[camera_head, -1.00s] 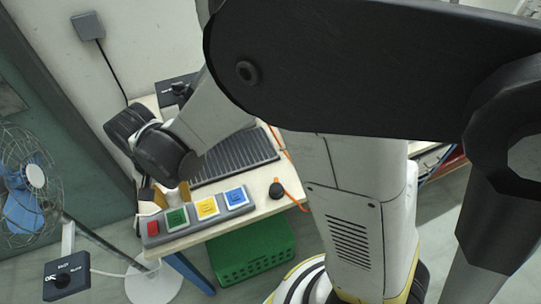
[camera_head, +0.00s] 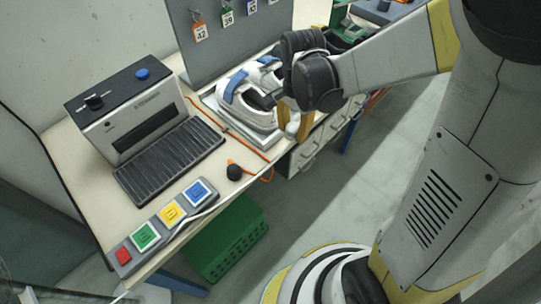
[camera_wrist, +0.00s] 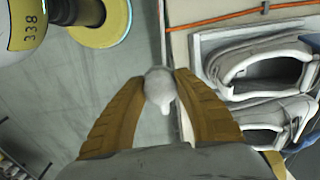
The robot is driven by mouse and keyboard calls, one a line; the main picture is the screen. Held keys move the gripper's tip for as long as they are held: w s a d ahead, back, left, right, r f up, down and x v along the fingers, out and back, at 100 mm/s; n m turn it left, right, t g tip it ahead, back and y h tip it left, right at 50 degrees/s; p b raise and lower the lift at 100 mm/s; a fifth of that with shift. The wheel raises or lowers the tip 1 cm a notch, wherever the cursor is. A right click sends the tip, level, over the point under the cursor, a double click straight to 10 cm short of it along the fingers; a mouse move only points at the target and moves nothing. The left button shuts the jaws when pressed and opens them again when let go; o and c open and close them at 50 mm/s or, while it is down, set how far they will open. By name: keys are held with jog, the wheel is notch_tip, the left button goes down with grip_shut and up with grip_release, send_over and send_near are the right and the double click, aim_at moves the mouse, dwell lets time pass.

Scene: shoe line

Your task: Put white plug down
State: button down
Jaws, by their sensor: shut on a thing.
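My gripper (camera_head: 294,118) is shut on the white plug (camera_wrist: 160,91). In the wrist view the small, pale, rounded plug sits between the two yellow-brown fingertips (camera_wrist: 162,80), with a narrow end pointing down in the picture. In the head view my gripper is at the right end of the bench, beside the tray with the shoes, and the plug (camera_head: 292,127) shows as a small white shape between the fingers. The wrist view shows grey floor behind the plug, with the bench edge just to its right.
White-and-blue shoes (camera_head: 250,100) lie in a tray (camera_head: 228,126) beside my gripper. A grey machine (camera_head: 125,110), a button panel (camera_head: 165,225) and a black knob (camera_head: 234,172) occupy the bench. A green crate (camera_head: 228,240) stands below. Numbered tags (camera_head: 227,18) hang behind.

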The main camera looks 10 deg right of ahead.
jog(key=shift+a+f, duration=0.2)
jog(key=shift+f, duration=0.1)
jog(key=b, duration=0.4)
send_over(254, 159)
notch_tip(254, 159, down, 6)
jog(key=shift+w+f, duration=0.15)
jog(key=shift+f, duration=0.1)
jog(key=shift+f+b, duration=1)
jog(key=shift+f, duration=0.95)
jog(key=shift+f, duration=0.15)
jog(key=c, duration=1)
grip_release()
